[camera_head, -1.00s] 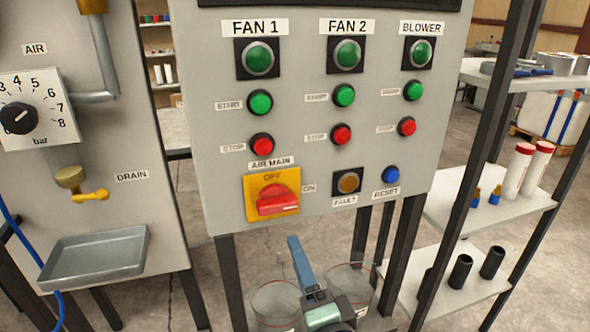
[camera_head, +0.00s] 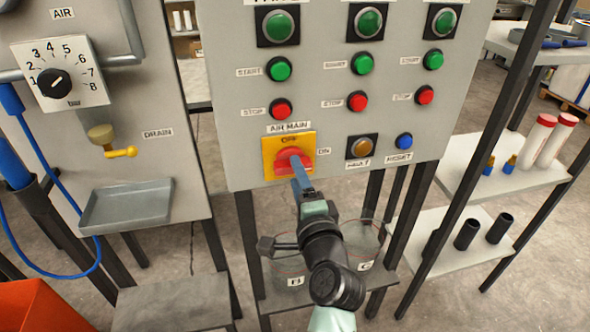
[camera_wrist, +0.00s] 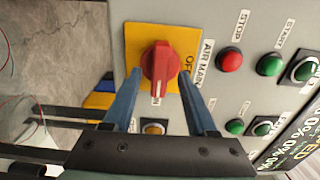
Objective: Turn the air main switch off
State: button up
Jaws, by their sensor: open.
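The air main switch has a red knob (camera_head: 288,160) on a yellow plate (camera_head: 270,152) low on the grey panel. OFF is marked above the knob and ON to its right. In the wrist view the knob (camera_wrist: 158,64) is long and narrow, its white-marked end at the ON word and OFF off its side. My gripper (camera_head: 299,166) is in front of the switch. Its blue fingers are apart, one on each side of the knob (camera_wrist: 160,71). I cannot tell whether they touch it. In the head view my gripper hides part of the knob.
Red stop buttons (camera_head: 280,109) sit just above the switch. The amber fault lamp (camera_head: 361,147) and blue reset button (camera_head: 404,141) are to its right. The drain tray (camera_head: 125,206) is at left. Glass containers (camera_head: 289,268) stand below the panel.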

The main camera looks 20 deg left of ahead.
jog(key=shift+x, duration=1.05)
grip_shut()
